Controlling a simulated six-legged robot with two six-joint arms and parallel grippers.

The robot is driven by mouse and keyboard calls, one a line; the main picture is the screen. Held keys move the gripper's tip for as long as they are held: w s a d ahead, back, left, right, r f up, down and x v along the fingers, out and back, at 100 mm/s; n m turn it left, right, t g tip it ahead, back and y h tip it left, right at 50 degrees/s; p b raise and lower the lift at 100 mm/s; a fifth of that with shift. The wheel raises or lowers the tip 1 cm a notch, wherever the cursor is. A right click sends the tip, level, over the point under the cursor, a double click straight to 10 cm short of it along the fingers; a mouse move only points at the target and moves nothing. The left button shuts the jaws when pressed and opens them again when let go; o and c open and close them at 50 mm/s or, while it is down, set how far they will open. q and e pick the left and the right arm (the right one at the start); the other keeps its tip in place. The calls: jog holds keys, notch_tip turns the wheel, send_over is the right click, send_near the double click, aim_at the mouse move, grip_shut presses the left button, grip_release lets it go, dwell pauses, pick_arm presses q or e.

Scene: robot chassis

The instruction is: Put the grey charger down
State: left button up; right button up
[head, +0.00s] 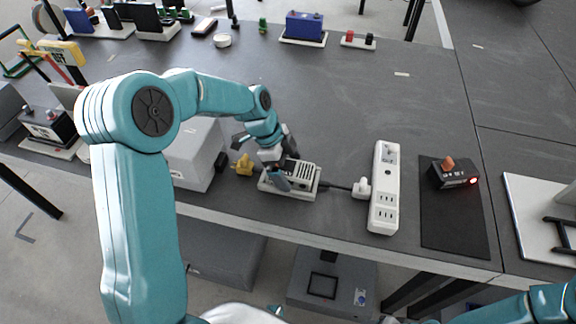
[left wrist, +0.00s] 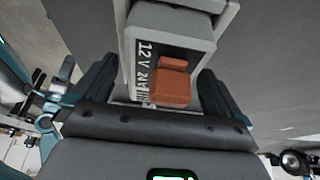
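The grey charger (head: 302,176) is a light box with vent slots, at the table's front edge in the head view. My left gripper (head: 280,168) reaches down over it, one finger on the near side and one behind. My right gripper is out of view.
A dark cable links the charger to a white plug (head: 362,188) at the white power strip (head: 386,165). A yellow clip (head: 244,165) and a grey box (head: 196,155) stand left. A black device (head: 452,176) with a red light rests on a dark mat (head: 455,225).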

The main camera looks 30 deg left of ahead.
pick_arm(q)
jog(key=shift+r, duration=0.2)
jog(key=v, duration=1.2)
jog(key=shift+p, duration=0.3)
